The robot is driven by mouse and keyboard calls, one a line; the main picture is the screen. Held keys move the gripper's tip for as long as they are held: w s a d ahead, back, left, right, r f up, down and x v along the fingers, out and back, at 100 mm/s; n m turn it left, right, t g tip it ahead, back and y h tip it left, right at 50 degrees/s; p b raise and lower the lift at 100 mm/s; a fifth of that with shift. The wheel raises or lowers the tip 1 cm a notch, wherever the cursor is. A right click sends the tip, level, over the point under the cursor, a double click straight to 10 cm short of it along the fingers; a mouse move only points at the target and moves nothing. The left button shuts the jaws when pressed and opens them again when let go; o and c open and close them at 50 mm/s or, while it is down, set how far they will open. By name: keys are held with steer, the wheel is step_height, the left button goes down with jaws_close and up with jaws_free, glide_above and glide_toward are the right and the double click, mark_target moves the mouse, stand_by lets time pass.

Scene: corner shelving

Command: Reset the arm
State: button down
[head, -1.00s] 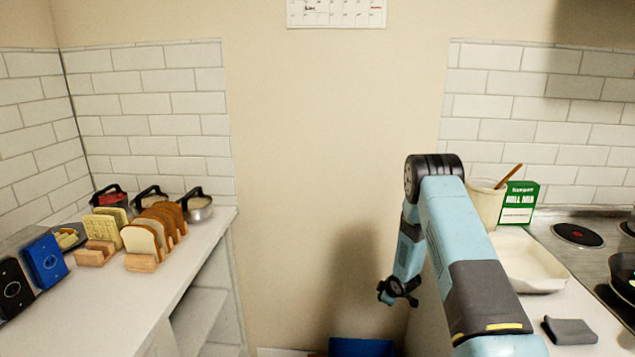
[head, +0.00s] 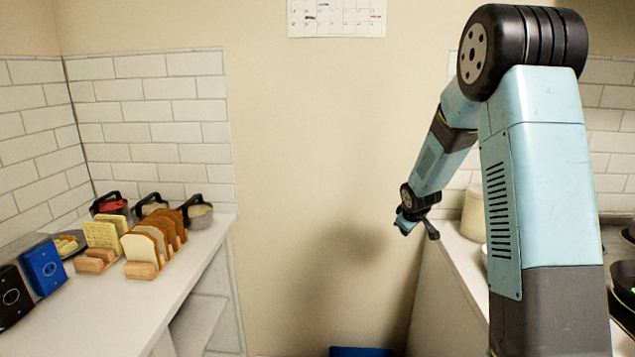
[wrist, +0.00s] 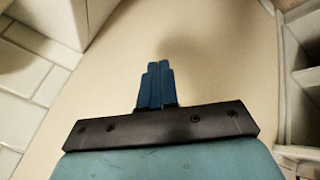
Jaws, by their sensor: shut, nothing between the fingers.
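My gripper (wrist: 158,68) shows in the wrist view with its two blue fingers together and nothing between them. It points toward a bare beige wall and touches nothing that I can see. In the head view my blue and black arm rises high on the right and bends down toward the middle. Its wrist end hangs in the gap between the two counters, near the left edge of the right counter. The fingers are too small to make out clearly there.
On the right counter, my arm partly hides a cream container (head: 473,215). A blue object (head: 360,352) lies low between the counters.

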steer(key=s+a+r+m, duration=0.1)
steer(key=s+r+m, duration=0.3)
steer(key=s+r, duration=1.45)
steer(key=s+a+r+m, duration=0.1)
steer(key=s+m, duration=0.1)
steer(key=s, duration=1)
steer(key=s+a+r+m+g+y, duration=0.1)
steer(key=s+a+r, duration=0.1)
steer(key=s, duration=1.1)
steer(key=shift+a+r+m, duration=0.2)
steer(key=shift+r+m, duration=0.1)
steer(key=shift+m, duration=0.1)
